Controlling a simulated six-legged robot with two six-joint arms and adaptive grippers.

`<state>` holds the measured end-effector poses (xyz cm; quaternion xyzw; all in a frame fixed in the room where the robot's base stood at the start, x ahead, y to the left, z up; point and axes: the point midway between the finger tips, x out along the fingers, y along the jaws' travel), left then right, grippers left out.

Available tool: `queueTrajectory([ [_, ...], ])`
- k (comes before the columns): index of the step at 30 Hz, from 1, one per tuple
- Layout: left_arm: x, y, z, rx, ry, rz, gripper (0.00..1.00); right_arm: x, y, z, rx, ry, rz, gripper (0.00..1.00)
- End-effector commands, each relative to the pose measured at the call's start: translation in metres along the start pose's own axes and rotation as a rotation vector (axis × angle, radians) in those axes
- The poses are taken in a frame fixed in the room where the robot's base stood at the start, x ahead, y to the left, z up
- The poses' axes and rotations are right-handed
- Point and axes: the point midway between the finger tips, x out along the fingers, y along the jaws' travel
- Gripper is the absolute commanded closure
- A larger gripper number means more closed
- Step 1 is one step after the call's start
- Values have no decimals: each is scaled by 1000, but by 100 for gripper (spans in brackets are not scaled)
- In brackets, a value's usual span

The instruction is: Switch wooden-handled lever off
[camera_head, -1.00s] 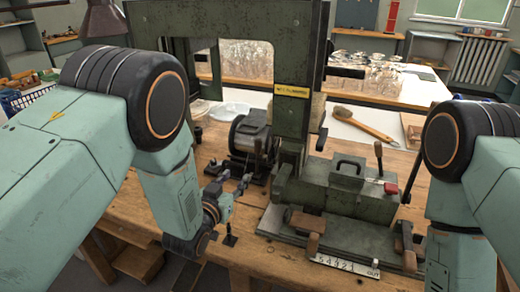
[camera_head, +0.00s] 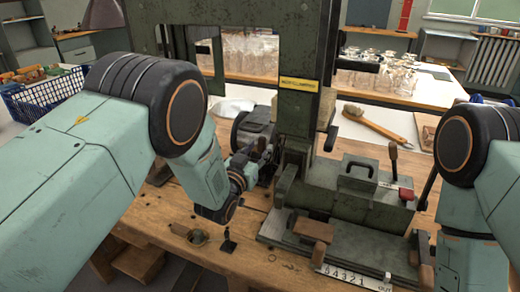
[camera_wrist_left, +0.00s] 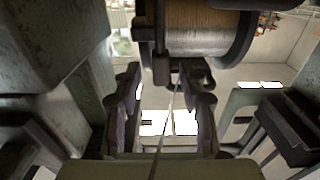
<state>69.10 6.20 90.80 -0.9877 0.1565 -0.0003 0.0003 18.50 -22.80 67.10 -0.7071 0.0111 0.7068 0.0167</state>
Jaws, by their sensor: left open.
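Several wooden-handled parts show on the green machine (camera_head: 345,195) in the head view; I cannot tell for sure which is the task's lever. One upright lever with a brown wooden grip (camera_head: 393,153) stands at its right side, beside a red knob. My left gripper (camera_head: 257,160) is open, by the dark motor-like unit left of the machine's column, near a small brown upright handle (camera_head: 262,144). In the left wrist view, a thin pale rod or cord (camera_wrist_left: 172,105) runs between the open fingers (camera_wrist_left: 166,110). My right gripper is out of view.
The green column (camera_head: 300,90) stands just right of my left gripper. A wooden-handled brush (camera_head: 372,122) lies behind the machine. Glass jars (camera_head: 385,75) stand at the back. The front left of the wooden bench (camera_head: 240,262) is mostly clear.

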Motion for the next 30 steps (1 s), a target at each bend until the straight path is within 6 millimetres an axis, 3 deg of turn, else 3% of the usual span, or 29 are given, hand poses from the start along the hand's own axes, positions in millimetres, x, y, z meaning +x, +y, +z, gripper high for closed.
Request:
queueTrajectory([
  [6,14,0,0,0,0,0,58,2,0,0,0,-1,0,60],
  [14,17,0,0,0,-1,0,58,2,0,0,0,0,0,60],
  [30,17,0,0,0,-1,-1,100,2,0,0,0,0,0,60],
])
